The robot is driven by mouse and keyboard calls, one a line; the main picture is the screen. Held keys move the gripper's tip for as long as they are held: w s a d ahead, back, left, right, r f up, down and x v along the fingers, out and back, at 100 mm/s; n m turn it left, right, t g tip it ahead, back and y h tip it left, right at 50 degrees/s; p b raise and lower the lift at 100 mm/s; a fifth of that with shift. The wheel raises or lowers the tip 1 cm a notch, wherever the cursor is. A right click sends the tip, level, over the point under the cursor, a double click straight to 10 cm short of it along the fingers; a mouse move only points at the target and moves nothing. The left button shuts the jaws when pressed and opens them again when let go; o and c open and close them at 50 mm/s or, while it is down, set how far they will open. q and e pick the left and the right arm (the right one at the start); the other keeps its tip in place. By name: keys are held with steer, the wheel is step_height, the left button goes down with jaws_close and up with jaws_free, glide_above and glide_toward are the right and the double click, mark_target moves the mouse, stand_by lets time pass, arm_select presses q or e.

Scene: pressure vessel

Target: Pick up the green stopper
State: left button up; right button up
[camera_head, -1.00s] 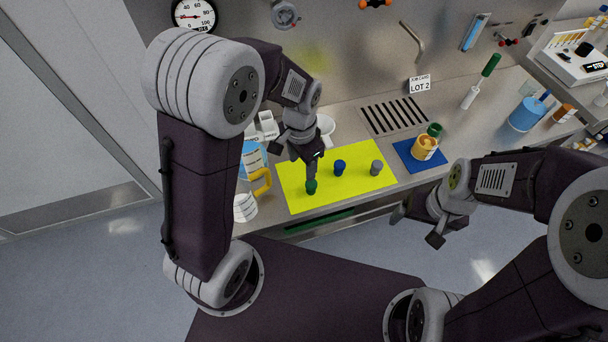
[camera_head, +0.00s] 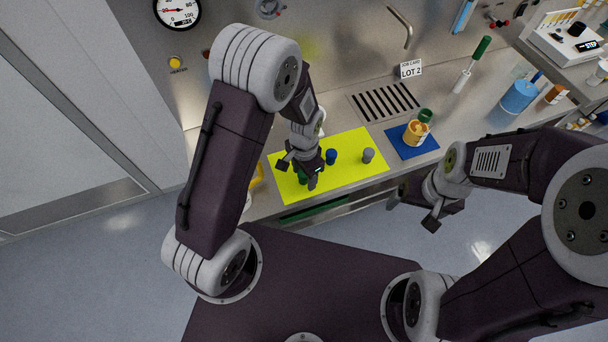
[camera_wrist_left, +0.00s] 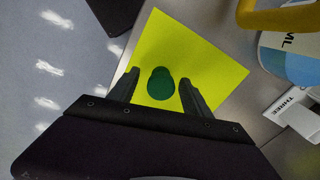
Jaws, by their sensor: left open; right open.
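The green stopper (camera_wrist_left: 161,84) stands on the yellow mat (camera_wrist_left: 205,60) in the left wrist view, between the two spread fingers of my left gripper (camera_wrist_left: 159,88), with a gap on both sides. In the head view the green stopper (camera_head: 302,178) is mostly hidden behind my left gripper (camera_head: 300,176), which is low over the yellow mat (camera_head: 350,180). My left gripper is open and empty. My right gripper (camera_head: 412,212) is open and empty, in front of the bench edge.
A blue stopper (camera_head: 331,157) and a grey stopper (camera_head: 368,155) stand on the mat to the right. An orange-yellow container (camera_head: 416,132) stands on a blue mat (camera_head: 428,147). A measuring jug (camera_wrist_left: 290,45) with a yellow handle is close by in the left wrist view.

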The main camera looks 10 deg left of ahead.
arm_select(q)
steer(key=shift+a+f, duration=0.1)
steer(key=shift+c, duration=0.9)
jaws_close()
